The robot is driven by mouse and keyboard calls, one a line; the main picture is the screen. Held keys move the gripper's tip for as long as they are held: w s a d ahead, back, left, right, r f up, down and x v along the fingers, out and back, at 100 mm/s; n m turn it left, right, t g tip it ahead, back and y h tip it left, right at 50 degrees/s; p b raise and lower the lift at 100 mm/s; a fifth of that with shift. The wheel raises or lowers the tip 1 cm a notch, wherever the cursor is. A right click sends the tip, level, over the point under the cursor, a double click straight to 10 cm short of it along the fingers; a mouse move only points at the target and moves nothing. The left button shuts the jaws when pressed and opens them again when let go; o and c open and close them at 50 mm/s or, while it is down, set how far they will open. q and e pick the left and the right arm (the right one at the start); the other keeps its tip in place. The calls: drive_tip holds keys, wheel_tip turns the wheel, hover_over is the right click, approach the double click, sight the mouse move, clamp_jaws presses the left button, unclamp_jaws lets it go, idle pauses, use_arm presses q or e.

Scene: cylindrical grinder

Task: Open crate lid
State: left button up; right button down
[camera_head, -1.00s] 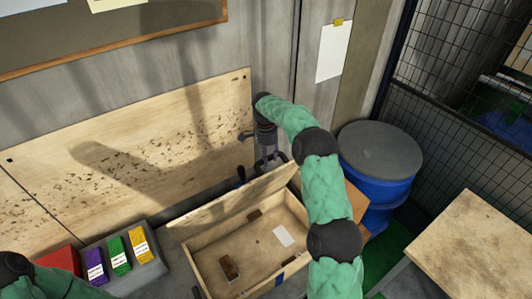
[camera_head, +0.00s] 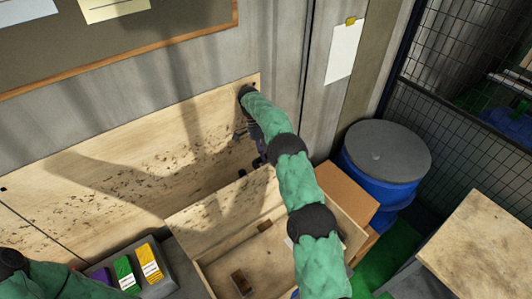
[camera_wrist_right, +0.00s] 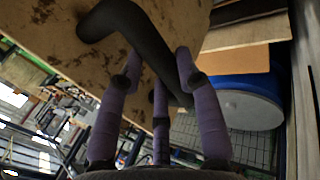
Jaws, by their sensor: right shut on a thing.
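The wooden crate (camera_head: 268,254) stands open at the bottom middle of the head view, with small brown blocks inside. Its lid (camera_head: 222,212) is raised and tilts back toward the wall; its underside faces me. My right gripper (camera_head: 258,150) is behind the lid's top edge, partly hidden by my arm. In the right wrist view, the purple fingers of this gripper (camera_wrist_right: 160,75) are closed around a black curved handle (camera_wrist_right: 115,18) on the wooden lid (camera_wrist_right: 65,45). My left arm shows at the lower left of the head view, but its gripper is out of frame.
A wooden board (camera_head: 130,165) leans on the wall behind the crate. Colored boxes (camera_head: 148,262) stand left of it. A blue drum (camera_head: 376,185) and a cardboard box (camera_head: 346,190) are to its right. A wooden table (camera_head: 482,245) is at the far right.

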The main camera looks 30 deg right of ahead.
drive_tip(key=shift+w+a+f, duration=0.15)
drive_tip(key=shift+a+f, duration=0.05)
drive_tip(key=shift+f, duration=0.5)
drive_tip(key=c, duration=1.1)
unclamp_jaws()
drive_tip(key=shift+o, duration=1.3)
drive_tip(key=shift+d, duration=0.1)
drive_tip(key=shift+w+d, duration=0.1)
drive_tip(key=shift+w, duration=0.1)
wheel_tip(320, 180, up, 10)
drive_tip(key=shift+r, duration=0.15)
